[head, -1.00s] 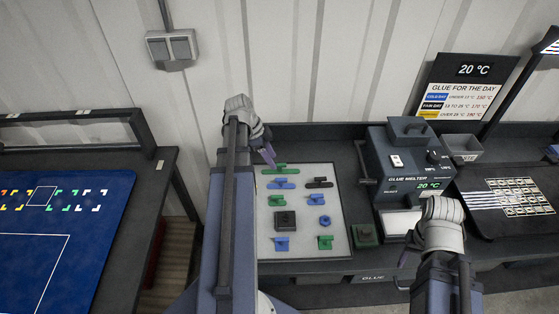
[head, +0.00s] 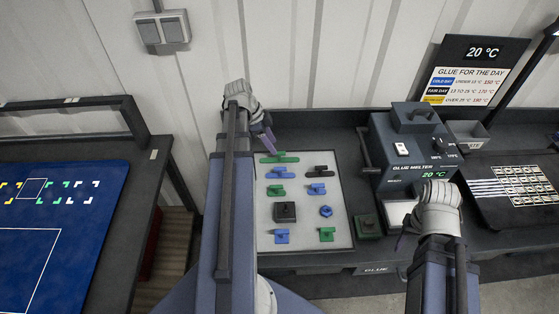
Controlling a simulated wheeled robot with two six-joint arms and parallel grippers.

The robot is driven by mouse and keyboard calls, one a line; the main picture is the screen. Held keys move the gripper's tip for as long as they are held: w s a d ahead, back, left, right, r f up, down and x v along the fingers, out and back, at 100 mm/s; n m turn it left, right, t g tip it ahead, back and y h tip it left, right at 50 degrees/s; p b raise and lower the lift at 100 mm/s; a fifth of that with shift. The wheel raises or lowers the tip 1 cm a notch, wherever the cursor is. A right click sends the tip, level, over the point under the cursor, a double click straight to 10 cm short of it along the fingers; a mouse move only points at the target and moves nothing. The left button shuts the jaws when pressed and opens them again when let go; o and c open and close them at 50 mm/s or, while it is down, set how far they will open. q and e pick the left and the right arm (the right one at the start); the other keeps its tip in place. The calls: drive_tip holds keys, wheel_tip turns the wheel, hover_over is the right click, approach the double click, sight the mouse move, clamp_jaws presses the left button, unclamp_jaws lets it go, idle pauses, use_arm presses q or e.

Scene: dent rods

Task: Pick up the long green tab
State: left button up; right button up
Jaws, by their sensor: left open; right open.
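The long green tab (head: 280,158) lies at the top of the light grey tray (head: 343,222), a flat bar with a small raised grip. My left gripper (head: 270,149) is open, with its purple finger just above the tab's left half. I cannot tell whether it touches the tab. My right gripper (head: 402,241) is open and empty in front of the glue melter, well away from the tab.
Blue (head: 280,173), black (head: 320,171) and green (head: 276,190) tabs lie below the long green one. A dark square block (head: 285,212) is lower down. The glue melter (head: 410,150) stands right of the tray. A blue mat (head: 60,230) is at the left.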

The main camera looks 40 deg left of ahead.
sight(279, 153)
use_arm(q)
drive_tip(key=shift+b+x, duration=2.45)
drive_tip(key=shift+x, duration=0.15)
use_arm(e)
drive_tip(key=shift+f, duration=2.4)
use_arm(q)
drive_tip(key=shift+w+r, duration=0.1)
drive_tip(key=shift+w, duration=0.1)
use_arm(e)
drive_tip(key=shift+r, duration=0.1)
use_arm(q)
clamp_jaws()
